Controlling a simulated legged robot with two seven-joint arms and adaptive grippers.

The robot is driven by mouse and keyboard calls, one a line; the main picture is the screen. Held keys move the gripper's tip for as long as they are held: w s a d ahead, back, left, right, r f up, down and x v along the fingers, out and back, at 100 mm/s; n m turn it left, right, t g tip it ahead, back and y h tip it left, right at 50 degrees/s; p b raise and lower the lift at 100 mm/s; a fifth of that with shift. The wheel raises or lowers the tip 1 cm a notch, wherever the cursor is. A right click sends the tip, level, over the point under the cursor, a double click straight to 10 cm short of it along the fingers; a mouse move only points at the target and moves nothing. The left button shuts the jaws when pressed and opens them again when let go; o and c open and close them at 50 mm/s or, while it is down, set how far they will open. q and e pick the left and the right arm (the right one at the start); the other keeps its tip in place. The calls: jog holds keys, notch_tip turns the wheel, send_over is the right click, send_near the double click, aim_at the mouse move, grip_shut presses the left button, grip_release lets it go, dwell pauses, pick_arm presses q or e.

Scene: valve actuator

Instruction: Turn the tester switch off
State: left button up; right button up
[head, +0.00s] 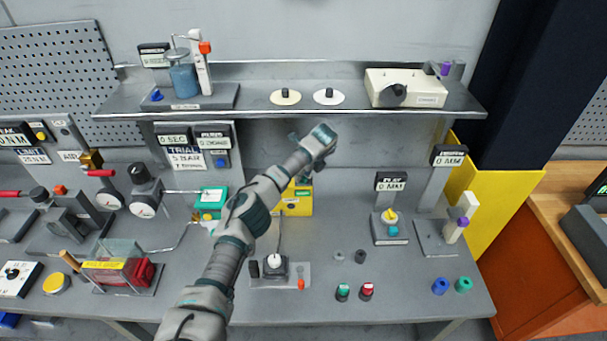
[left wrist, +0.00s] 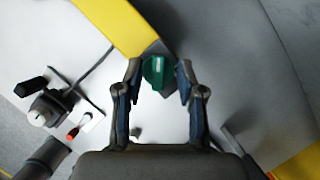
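A yellow box (head: 297,205) stands on the bench beyond my left arm; I take it to be the tester. Its yellow body also shows in the left wrist view (left wrist: 112,22), where a green knob (left wrist: 158,73) with a pale mark sits near its corner. My left gripper (left wrist: 160,78) is open, its two fingertips on either side of the knob with small gaps. I see no clear contact, and depth is hard to judge. In the head view my left forearm hides part of the box, and the fingers do not show clearly. My right gripper is not in view.
A joystick (head: 273,262) on a grey plate stands in front of the box. A green case (head: 210,200) is to its left and a small yellow-knobbed unit (head: 390,225) to its right. A shelf (head: 290,111) runs behind and above. The bench right of the box is fairly clear.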

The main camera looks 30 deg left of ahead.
pick_arm(q)
jog(key=w+v, duration=0.1)
jog(key=v, duration=1)
jog(key=shift+s+d+r, duration=0.25)
jog(key=shift+s+r, duration=0.05)
jog(key=shift+s, duration=0.15)
